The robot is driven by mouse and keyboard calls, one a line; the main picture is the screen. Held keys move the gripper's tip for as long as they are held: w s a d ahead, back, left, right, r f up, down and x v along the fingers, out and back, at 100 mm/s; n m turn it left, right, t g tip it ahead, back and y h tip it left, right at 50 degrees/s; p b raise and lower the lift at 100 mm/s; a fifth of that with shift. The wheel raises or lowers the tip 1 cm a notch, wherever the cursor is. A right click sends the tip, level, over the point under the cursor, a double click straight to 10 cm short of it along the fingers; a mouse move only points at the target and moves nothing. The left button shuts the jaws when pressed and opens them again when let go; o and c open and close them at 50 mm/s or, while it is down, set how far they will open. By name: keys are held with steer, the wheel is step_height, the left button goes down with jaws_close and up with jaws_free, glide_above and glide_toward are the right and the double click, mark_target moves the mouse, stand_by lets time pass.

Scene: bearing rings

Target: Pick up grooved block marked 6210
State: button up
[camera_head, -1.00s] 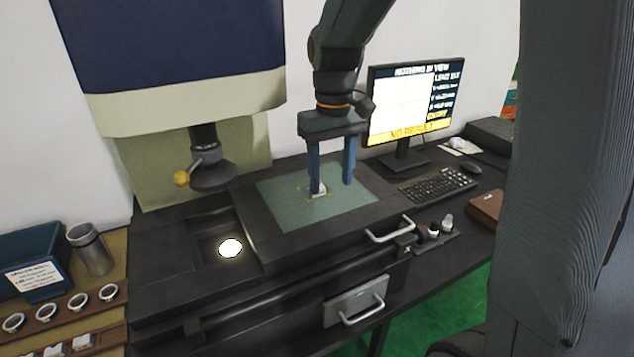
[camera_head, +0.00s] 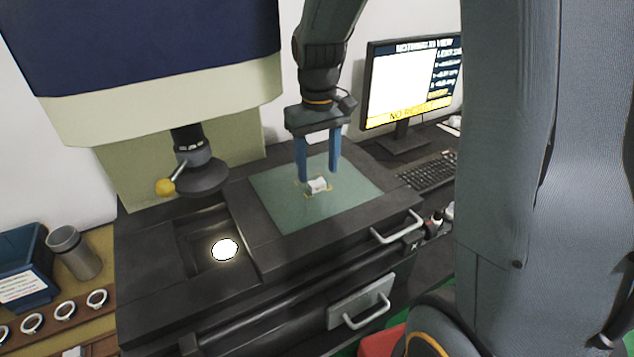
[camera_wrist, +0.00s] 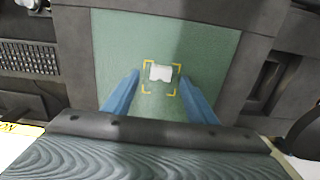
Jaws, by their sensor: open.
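A small white block (camera_head: 317,185) lies on the green mat (camera_head: 285,205) of the dark machine bed. In the wrist view the block (camera_wrist: 161,73) sits at the upper part of a yellow corner-marked square, with a notch in its lower edge. No marking on it can be read. My gripper (camera_head: 318,178) points down over the mat with its two blue fingers apart and empty. The fingers are just behind and above the block in the head view. In the wrist view my gripper's fingers (camera_wrist: 159,78) stand on either side of the square, clear of the block.
A machine head with a yellow knob (camera_head: 166,187) hangs left of the mat, above a lit white disc (camera_head: 225,250). A monitor (camera_head: 410,85) and keyboard (camera_head: 430,172) stand to the right. Several rings, a metal cup (camera_head: 75,252) and a blue bin (camera_head: 22,262) are at the left.

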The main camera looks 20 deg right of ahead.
mark_target(317, 182)
steer(key=shift+a+f+p, duration=0.1)
steer(key=shift+f+p, duration=0.3)
steer(key=shift+f, duration=1.3)
steer(key=c, duration=1.2)
steer(key=shift+w+r, duration=0.1)
